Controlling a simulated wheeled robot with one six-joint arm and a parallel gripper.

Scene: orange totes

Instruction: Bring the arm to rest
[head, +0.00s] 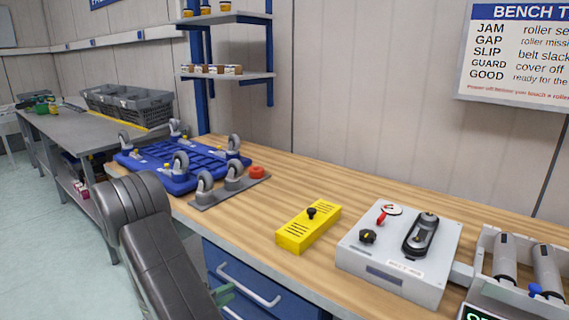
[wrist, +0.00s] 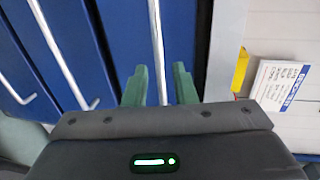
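My arm (head: 150,240) is bent and reaches down beside the front of the workbench. My gripper (head: 223,293) shows partly in the head view as green fingers by the blue drawer front (head: 225,262). In the wrist view, the two green fingers of my gripper (wrist: 160,88) are apart. A pale drawer handle (wrist: 157,40) shows in line with the gap between them; I cannot tell its distance from the fingers. Nothing is seen gripped.
Rollers (head: 525,265) stand at the right. Open floor (head: 45,230) lies to the left.

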